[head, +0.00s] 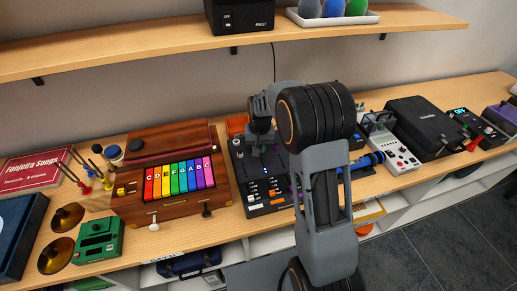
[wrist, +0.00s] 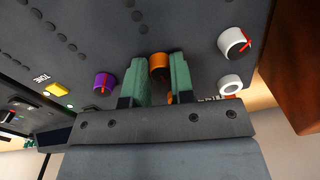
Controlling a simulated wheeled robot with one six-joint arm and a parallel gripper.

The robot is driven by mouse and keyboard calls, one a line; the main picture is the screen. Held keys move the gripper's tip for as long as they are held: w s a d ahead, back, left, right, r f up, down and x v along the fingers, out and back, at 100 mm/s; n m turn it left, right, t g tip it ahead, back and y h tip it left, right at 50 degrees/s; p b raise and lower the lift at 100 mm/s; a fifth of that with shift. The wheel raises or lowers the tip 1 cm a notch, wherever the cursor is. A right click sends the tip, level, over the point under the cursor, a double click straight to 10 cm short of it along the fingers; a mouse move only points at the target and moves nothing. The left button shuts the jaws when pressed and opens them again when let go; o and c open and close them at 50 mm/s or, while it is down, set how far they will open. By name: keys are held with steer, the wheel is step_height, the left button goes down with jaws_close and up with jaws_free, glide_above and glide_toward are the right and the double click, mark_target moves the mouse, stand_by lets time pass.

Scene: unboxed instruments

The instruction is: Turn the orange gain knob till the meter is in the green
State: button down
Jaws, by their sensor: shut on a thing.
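The orange gain knob (wrist: 160,66) is on the dark control panel (wrist: 95,30) in the wrist view. My gripper (wrist: 159,60) has its two green-padded fingers on either side of the knob and is shut on it. In the head view my gripper (head: 258,150) points down at the back part of the dark instrument (head: 262,209), and the knob there is hidden. I cannot make out the meter or its reading in either view.
In the wrist view a purple knob (wrist: 105,83) is left of the fingers; a white knob with a red pointer (wrist: 234,43) and a plain white knob (wrist: 231,84) are right. In the head view a wooden box with coloured keys (head: 178,180) stands close left of the instrument.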

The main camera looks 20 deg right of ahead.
steer(key=shift+m+b, duration=0.35)
steer(key=shift+m, duration=1.55)
steer(key=c, duration=1)
jaws_free()
steer(key=r, duration=0.7)
steer(key=r+b, duration=0.1)
steer(key=r, duration=0.6)
steer(key=shift+s+d, duration=0.1)
steer(key=shift+d, duration=0.1)
